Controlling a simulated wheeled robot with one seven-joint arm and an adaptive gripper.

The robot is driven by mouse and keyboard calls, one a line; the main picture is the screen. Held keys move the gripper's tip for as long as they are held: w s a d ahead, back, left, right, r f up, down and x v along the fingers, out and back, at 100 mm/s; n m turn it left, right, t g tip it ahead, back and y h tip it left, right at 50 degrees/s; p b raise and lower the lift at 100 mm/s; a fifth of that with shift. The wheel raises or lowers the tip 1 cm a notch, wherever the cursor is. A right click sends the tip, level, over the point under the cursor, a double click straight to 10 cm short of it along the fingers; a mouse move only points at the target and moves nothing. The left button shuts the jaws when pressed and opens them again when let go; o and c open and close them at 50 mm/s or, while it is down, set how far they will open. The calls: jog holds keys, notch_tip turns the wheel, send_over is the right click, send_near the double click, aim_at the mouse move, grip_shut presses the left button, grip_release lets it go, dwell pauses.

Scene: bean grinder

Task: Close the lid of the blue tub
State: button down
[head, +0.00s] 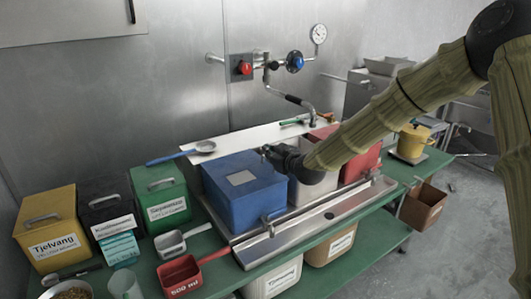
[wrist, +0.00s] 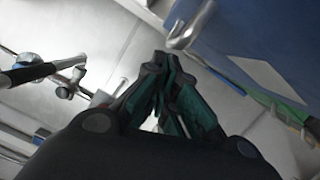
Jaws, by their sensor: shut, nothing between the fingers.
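The blue tub (head: 245,207) stands left of centre in the metal tray, with a metal fitting low at its front corner. Its top is a flat blue lid (head: 222,172) with a pale label; it looks level, but I cannot tell whether a gap remains at the rim. My gripper (head: 267,151) is at the tub's back right top corner, its fingers shut and empty. In the wrist view the shut fingertips (wrist: 162,62) are beside a blue surface (wrist: 245,32) and a metal bar. I cannot tell whether they touch the tub.
A white shelf (head: 245,139) holding a blue-handled ladle (head: 203,147) runs behind the tub. A red tub (head: 367,162) stands to the right, partly behind my arm. A green box (head: 160,195) and a red scoop (head: 180,277) are at left. Wall pipes (head: 275,83) are above.

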jog(key=shift+d+f, duration=0.15)
jog(key=shift+f, duration=0.2)
dwell(0.3)
